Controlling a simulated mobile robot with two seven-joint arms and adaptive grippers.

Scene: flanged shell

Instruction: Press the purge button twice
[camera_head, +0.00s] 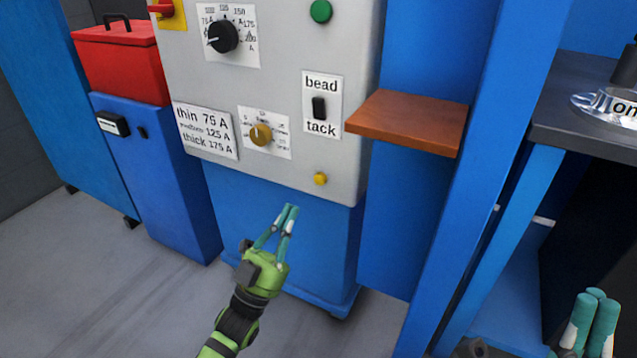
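A small yellow button (320,179) sits low on the right of the grey control panel (275,180). It has no label that I can see, and I cannot tell if it is the purge button. My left gripper (289,209) has its teal fingertips drawn together with nothing between them. It is below and left of the yellow button in the picture, apart from it, in front of the blue lower cabinet. My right gripper (595,300) shows only its teal fingertips at the lower right corner, close together and empty.
The panel also bears a green button (320,11), a black dial (222,37), a brass knob (261,135) and a bead/tack switch (319,107). A brown shelf (407,120) juts out right of the panel. A dark table (585,125) stands at the right.

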